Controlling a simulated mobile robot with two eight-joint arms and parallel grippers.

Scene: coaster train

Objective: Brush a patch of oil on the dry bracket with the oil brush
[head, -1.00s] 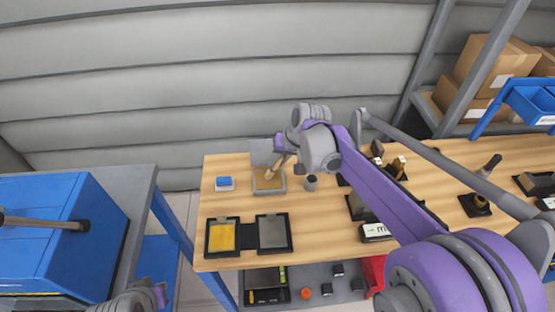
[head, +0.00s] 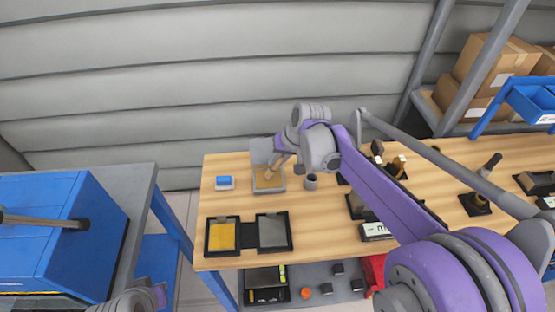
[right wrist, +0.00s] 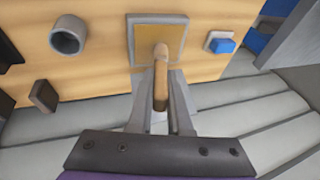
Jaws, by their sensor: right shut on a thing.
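My right gripper (head: 282,161) is shut on the oil brush. The brush's wooden handle (right wrist: 160,75) shows between the fingers in the right wrist view. The brush is over the grey tray (head: 282,187) with a yellowish surface, which also shows in the right wrist view (right wrist: 135,45). The bristle end is hard to make out, so I cannot tell whether it touches. On the table nearer me, a plain grey plate (head: 272,232), apparently the dry bracket, lies in a black frame. Beside it to the left, a yellow plate (head: 222,237) lies in a similar frame. My left gripper's fingers do not show.
A blue-topped block (head: 224,183) stands left of the tray and a grey cup (head: 311,182) right of it. Several dark fixtures crowd the table's right side. A blue cabinet (head: 60,230) stands left, across a gap. Bare wood (head: 240,205) lies between tray and plates.

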